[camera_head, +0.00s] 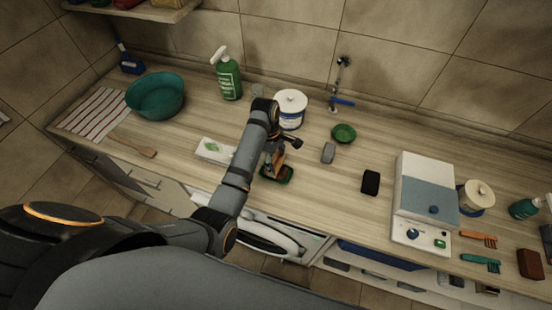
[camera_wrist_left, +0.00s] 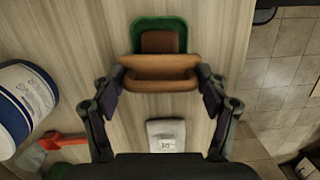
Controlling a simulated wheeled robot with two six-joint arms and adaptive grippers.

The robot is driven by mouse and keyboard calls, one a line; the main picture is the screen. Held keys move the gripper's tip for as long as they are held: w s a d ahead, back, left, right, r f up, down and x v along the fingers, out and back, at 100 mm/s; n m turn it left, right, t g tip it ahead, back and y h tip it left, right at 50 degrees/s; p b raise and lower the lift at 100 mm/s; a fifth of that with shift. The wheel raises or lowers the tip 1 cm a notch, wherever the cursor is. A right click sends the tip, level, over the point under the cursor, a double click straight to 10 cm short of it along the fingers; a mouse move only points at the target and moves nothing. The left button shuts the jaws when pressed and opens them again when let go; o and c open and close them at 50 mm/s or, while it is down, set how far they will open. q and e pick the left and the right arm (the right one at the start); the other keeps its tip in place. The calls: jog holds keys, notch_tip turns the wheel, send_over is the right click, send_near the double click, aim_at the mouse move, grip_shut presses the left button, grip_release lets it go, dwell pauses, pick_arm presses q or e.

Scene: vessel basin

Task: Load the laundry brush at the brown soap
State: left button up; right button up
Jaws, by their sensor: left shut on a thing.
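The laundry brush, a brown wooden block, shows in the left wrist view (camera_wrist_left: 160,84) and in the head view (camera_head: 279,158). My left gripper (camera_head: 273,153) is shut on it, with one finger at each end. The brown soap (camera_wrist_left: 160,42) lies in a green dish (camera_wrist_left: 146,24), which also shows in the head view (camera_head: 287,179). The brush is over the near edge of the soap and hides part of it. I cannot tell whether they touch. The bristles are hidden. My right gripper is not in view.
A white-and-blue tub (camera_head: 290,108) stands behind the gripper, with a green spray bottle (camera_head: 229,78) and teal basin (camera_head: 156,97) to the left. A grey block (camera_head: 328,152), black block (camera_head: 370,183) and white-blue appliance (camera_head: 424,200) are to the right. The counter's front edge is close.

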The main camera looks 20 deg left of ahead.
aim_at(276, 157)
pick_arm(q)
jog(key=shift+s+f, duration=0.1)
jog(key=shift+f, duration=0.55)
dwell(1.4)
jog(key=shift+r, duration=3.6)
